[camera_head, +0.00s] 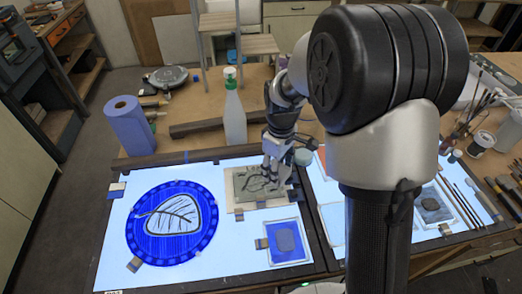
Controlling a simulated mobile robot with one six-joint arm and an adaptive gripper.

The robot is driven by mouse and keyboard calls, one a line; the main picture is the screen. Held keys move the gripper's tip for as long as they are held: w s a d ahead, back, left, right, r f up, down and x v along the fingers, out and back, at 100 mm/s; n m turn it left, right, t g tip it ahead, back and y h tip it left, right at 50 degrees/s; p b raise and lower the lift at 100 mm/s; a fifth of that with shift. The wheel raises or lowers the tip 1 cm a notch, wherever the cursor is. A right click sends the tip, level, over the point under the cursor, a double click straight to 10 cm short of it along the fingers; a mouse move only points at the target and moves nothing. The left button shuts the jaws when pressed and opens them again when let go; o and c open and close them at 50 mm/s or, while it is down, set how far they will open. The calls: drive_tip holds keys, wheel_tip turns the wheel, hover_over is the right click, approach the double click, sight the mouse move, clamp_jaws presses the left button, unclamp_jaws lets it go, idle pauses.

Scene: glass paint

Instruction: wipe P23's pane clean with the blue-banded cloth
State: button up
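My gripper (270,181) points down over a small grey-green pane (250,194) with dark branching lines, which lies on the lit table. The fingers are small and partly overlap the pane. I cannot tell whether they touch it, or whether they hold a cloth. A darker pad (432,204) lies at the right. I cannot see a blue band on either. Small tags lie by the panes, but no lettering is readable, so I cannot tell which pane is P23.
A round blue pane (144,246) with a leaf design lies at the left of the lit table (115,270). A white bottle (234,118) and a blue paper roll (130,124) stand behind. Brushes and jars (482,141) crowd the right. My arm hides part of the table.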

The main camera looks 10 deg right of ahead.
drive_tip(key=n, duration=0.1)
drive_tip(key=w+a+n+p, duration=0.1)
drive_tip(key=n, duration=0.1)
drive_tip(key=w+a+n, duration=0.1)
drive_tip(key=n, duration=0.1)
drive_tip(key=shift+w+r+p, duration=0.1)
drive_tip(key=shift+r+p, duration=0.2)
drive_tip(key=n, duration=0.1)
drive_tip(key=w+a+n+p, duration=0.1)
drive_tip(key=n, duration=0.1)
drive_tip(key=shift+f+n, duration=0.15)
drive_tip(key=shift+n, duration=0.15)
drive_tip(key=shift+f, duration=0.3)
drive_tip(key=f+b, duration=0.2)
drive_tip(key=f, duration=0.1)
drive_tip(key=f+b, duration=0.1)
drive_tip(key=b, duration=0.1)
drive_tip(key=shift+a+f, duration=0.3)
drive_tip(key=shift+f, duration=0.1)
drive_tip(key=a, duration=0.1)
drive_tip(key=s+a, duration=0.1)
drive_tip(key=a, duration=0.1)
drive_tip(key=s+a, duration=0.1)
drive_tip(key=shift+a+r, duration=0.25)
drive_tip(key=shift+r, duration=0.05)
drive_tip(key=shift+f, duration=0.15)
drive_tip(key=shift+d, duration=0.2)
drive_tip(key=shift+f, duration=0.1)
drive_tip(key=shift+f, duration=0.15)
